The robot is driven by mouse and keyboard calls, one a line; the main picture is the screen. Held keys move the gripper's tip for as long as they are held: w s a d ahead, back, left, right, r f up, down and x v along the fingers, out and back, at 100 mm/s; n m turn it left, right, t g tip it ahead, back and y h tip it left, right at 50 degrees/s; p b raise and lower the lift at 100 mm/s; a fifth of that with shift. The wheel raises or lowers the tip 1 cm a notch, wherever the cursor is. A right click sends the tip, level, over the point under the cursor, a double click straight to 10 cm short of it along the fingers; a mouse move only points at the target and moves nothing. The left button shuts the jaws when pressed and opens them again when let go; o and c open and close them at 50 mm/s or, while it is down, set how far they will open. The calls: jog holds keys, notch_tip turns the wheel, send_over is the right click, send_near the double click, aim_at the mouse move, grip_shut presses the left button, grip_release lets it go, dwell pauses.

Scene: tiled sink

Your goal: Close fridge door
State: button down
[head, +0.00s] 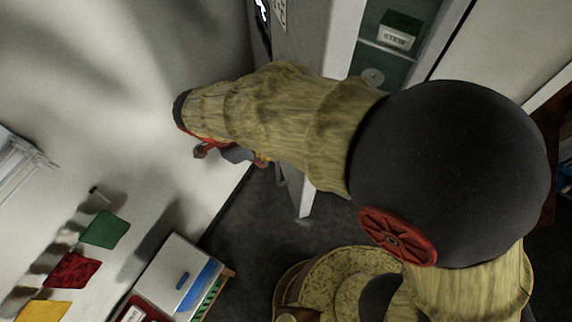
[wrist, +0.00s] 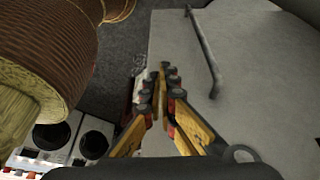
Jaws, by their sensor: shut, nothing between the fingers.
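The fridge door (head: 295,35) stands open in the head view, a grey panel with a pale edge. Beside it the fridge interior (head: 370,75) shows, with a green box labelled STEW on a shelf. In the wrist view the door's light grey face (wrist: 255,70) fills the right side, with a long bar handle (wrist: 203,52) on it. My gripper (wrist: 165,70) is shut and empty, its yellow fingers together in front of the door face, left of the handle. Whether it touches the door I cannot tell. In the head view my arm hides much of the door and most of my gripper (head: 235,154).
A white wall (head: 140,90) stands left of the door. Green, red and yellow cloths (head: 105,229) hang there. A low white and blue unit (head: 180,275) stands at the bottom left. Dark floor (head: 245,225) is bare below the door.

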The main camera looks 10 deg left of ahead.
jog(key=w+d+f+p, duration=0.3)
jog(key=d+f, duration=0.4)
jog(key=f, duration=0.2)
jog(key=shift+f, duration=0.15)
jog(key=shift+w+d, duration=0.1)
